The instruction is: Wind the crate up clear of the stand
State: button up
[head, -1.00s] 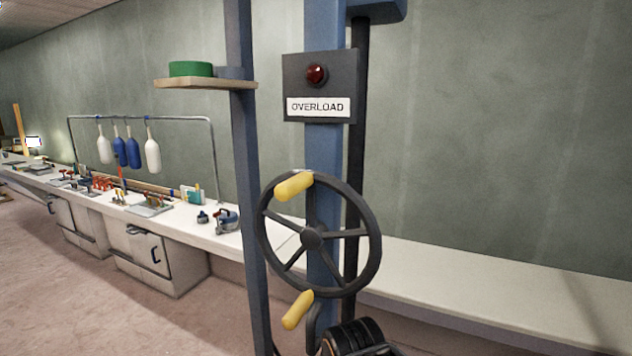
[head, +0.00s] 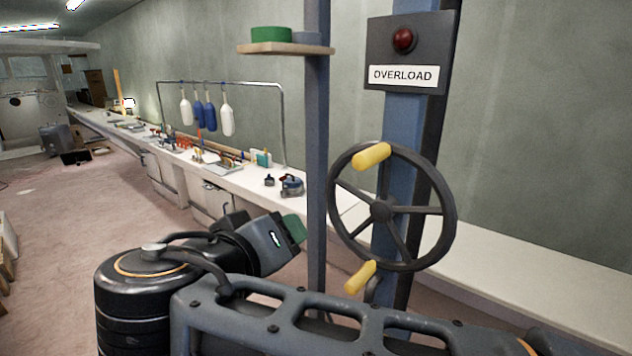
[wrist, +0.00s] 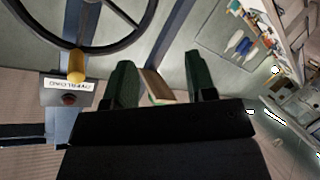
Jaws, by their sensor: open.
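A dark spoked handwheel (head: 447,222) is mounted on a blue post (head: 401,135). One yellow handle (head: 371,156) is at its top left and another yellow handle (head: 360,277) at its lower left. Above it is a dark box (head: 441,61) with an OVERLOAD label (head: 403,76) and a dark red lamp (head: 403,39) that looks unlit. My gripper (head: 294,229) is left of the wheel, apart from it. In the wrist view, my gripper's green fingers (wrist: 163,78) are apart and empty; the wheel (wrist: 147,18) and a yellow handle (wrist: 76,65) show upside down. No crate or stand is visible.
A long white bench (head: 540,268) runs behind along the wall. The floor at left is mostly open.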

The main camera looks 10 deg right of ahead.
aim_at(370, 157)
jog(key=s+d+r+m+h, duration=0.3)
jog(key=d+r+m+h, duration=0.25)
jog(key=r+m, duration=0.45)
jog(key=shift+m+h, duration=0.35)
jog(key=shift+m, duration=0.45)
jog(key=shift+f+p+x, duration=0.15)
jog(key=shift+f+x, duration=0.1)
jog(key=shift+x, duration=1)
jog(key=shift+f+p+x, duration=0.1)
jog(key=shift+f+x, duration=0.1)
jog(key=shift+x, duration=1.05)
jog(key=shift+f+p+x, duration=0.15)
jog(key=shift+f+x, duration=0.1)
jog(key=shift+x, duration=1)
jog(key=shift+b+x, duration=0.65)
jog(key=shift+x, duration=1.5)
jog(key=shift+w+a+r, duration=0.1)
jog(key=shift+w+a, duration=0.05)
jog(key=shift+w, duration=0.05)
jog(key=shift+c, duration=0.3)
